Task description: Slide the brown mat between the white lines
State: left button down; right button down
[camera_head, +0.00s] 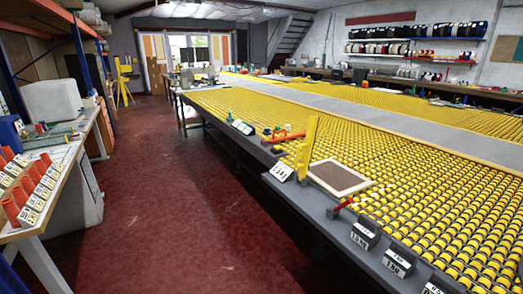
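A small brown mat (339,177) lies flat near the front left edge of the long roller table (300,190). A pale, whitish border runs around the mat; I cannot tell whether this is its own binding or white lines beneath it. No separate pair of white lines can be made out at this size. Neither of my grippers is in view.
Numbered dark blocks (365,235) line the table edge. A side bench (60,165) with orange cones stands left. The red floor (180,200) between is clear.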

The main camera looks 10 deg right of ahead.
aim_at(341, 181)
jog(key=i+j, duration=0.15)
jog(key=i, duration=0.6)
jog(key=i+j, duration=0.15)
jog(key=i, duration=0.6)
